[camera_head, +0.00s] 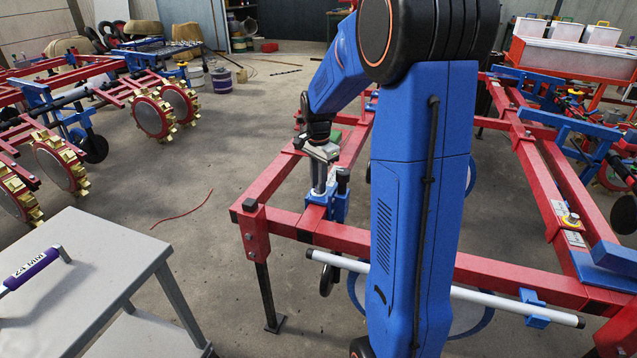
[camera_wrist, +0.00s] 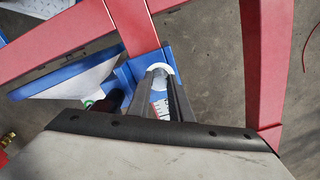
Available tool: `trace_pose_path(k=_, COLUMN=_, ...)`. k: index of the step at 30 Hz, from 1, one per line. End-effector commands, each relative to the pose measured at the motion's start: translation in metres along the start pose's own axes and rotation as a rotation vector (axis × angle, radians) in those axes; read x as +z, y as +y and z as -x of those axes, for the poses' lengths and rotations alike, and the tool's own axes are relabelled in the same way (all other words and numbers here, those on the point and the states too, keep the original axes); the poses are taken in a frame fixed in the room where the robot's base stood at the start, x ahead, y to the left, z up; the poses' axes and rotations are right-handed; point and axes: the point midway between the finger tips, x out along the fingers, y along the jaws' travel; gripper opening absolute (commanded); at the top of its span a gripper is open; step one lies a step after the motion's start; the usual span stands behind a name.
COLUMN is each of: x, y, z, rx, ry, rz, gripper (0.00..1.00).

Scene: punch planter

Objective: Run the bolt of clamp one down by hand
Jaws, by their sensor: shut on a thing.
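The blue clamp (camera_head: 340,208) sits on the near-left part of the red frame, around the red beam. It also shows in the wrist view (camera_wrist: 126,76), partly hidden by my fingers. My gripper (camera_head: 320,190) points down over the clamp in the head view. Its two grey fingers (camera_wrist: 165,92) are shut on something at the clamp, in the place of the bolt. The bolt's head and thread cannot be made out clearly.
A grey cart (camera_head: 80,285) stands at the lower left, with a purple-handled tool marked 24 MM (camera_head: 35,270) on it. A white bar (camera_head: 470,296) runs along the frame's near side. Gold-toothed wheels (camera_head: 152,115) stand at left. Open floor lies between.

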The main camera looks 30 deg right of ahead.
Motion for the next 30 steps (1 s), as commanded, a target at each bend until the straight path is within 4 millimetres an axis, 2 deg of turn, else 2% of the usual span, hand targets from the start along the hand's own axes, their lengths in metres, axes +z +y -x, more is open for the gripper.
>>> trace_pose_path(k=12, x=-0.0004, y=-0.0008, z=0.0006, rx=-0.002, ry=0.001, rz=-0.187, gripper=0.00)
trace_pose_path(k=29, x=-0.0005, y=-0.0009, z=0.0007, rx=-0.002, ry=0.001, rz=-0.213, gripper=0.00)
trace_pose_path(k=30, x=-0.0005, y=-0.0010, z=0.0007, rx=-0.002, ry=0.001, rz=-0.213, gripper=0.28)
